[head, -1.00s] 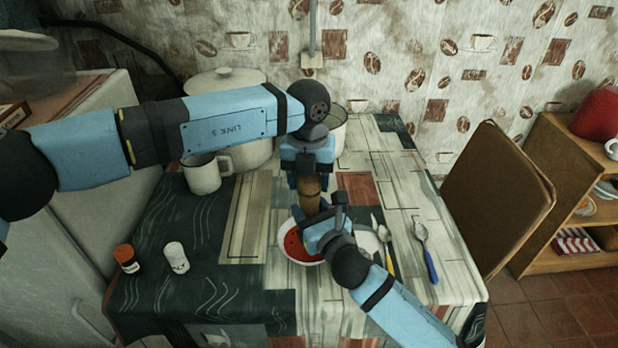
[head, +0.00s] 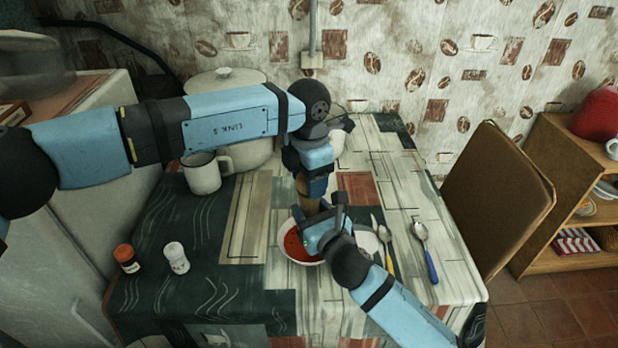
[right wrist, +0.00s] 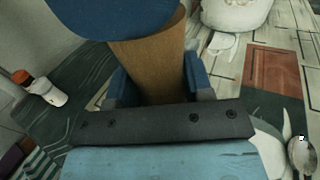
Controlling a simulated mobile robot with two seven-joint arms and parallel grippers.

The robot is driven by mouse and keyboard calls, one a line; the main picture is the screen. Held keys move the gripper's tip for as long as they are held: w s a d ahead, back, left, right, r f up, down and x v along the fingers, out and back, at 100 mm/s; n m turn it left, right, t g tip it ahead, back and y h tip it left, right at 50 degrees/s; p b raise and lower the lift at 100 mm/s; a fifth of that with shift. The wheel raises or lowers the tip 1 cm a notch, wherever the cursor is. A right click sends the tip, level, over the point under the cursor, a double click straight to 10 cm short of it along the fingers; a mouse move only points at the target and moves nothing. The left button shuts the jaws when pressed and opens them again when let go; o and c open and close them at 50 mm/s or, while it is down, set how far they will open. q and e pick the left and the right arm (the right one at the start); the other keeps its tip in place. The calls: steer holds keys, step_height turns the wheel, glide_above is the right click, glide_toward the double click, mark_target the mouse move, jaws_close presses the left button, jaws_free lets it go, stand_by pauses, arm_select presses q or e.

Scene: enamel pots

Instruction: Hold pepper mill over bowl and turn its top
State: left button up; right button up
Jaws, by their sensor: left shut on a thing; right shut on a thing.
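The wooden pepper mill (head: 308,206) is upright above the white bowl (head: 282,246), which holds something red. My left gripper (head: 313,184) is shut on the mill's top from above and hides it. My right gripper (head: 322,226) is shut on the mill lower down and covers part of it and of the bowl. In the right wrist view the mill's brown body (right wrist: 152,68) stands between the blue fingers of my right gripper (right wrist: 160,82).
A white mug (head: 202,174) and a large lidded pot (head: 250,152) stand at the back left. Two shakers, one orange-topped (head: 126,259) and one white (head: 176,258), stand at the left. A spoon (head: 422,240) with a blue handle lies at the right, near a chair (head: 497,195).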

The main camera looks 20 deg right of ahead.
arm_select(q)
steer(key=m, duration=0.3)
steer(key=shift+m, duration=2.3)
steer(key=o, duration=0.9)
steer(key=shift+o, duration=0.2)
steer(key=shift+r, duration=0.1)
step_height(320, 180, up, 12)
steer(key=shift+w, duration=0.15)
